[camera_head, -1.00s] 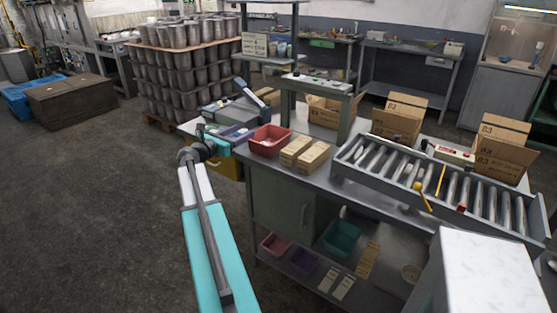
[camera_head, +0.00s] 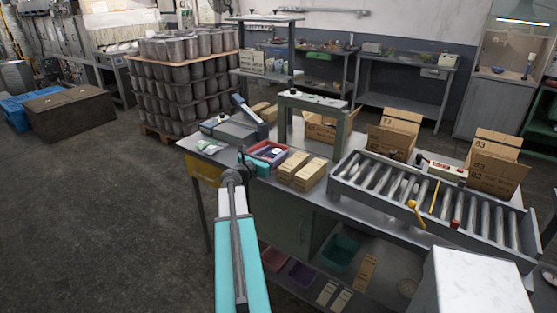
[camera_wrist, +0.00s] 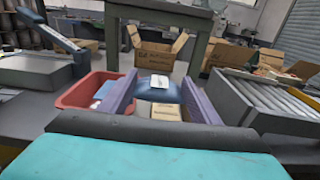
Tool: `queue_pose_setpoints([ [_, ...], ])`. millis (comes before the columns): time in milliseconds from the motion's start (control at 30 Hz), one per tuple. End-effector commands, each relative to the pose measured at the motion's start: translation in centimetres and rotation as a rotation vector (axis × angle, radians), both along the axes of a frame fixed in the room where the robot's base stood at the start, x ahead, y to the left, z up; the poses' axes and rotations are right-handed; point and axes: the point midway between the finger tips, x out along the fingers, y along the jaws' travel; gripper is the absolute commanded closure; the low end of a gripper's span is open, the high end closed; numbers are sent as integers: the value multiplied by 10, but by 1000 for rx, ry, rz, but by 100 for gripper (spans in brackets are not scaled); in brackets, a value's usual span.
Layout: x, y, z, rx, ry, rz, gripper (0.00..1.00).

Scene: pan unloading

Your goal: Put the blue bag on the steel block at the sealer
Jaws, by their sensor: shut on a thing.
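The blue bag (camera_wrist: 150,96) with a white label sits between the two purple fingers of my gripper (camera_wrist: 158,100) in the wrist view. My gripper is shut on it. In the head view my gripper (camera_head: 268,152) is at the red bin (camera_head: 254,157), where the bag is small and mostly hidden. In the wrist view the bin (camera_wrist: 75,100) is just left of the fingers. The sealer, with a raised blue arm (camera_head: 248,112), stands behind and left of the bin. A flat grey block (camera_head: 228,130) is at its front; it also shows in the wrist view (camera_wrist: 40,76).
A small white and green packet (camera_head: 207,146) lies on the table near the sealer. Tan cartons (camera_head: 303,172) stand right of the bin. A green-grey stand (camera_head: 315,102) rises behind them. A roller conveyor (camera_head: 430,195) occupies the right side.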

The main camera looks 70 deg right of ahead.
Motion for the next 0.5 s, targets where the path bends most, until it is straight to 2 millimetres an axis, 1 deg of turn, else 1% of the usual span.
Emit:
queue_pose_setpoints([
  [100,-3,-1,0,-1,0,0,68],
  [367,-3,-1,0,-1,0,0,68],
  [500,-10,-4,0,0,0,-2,68],
])
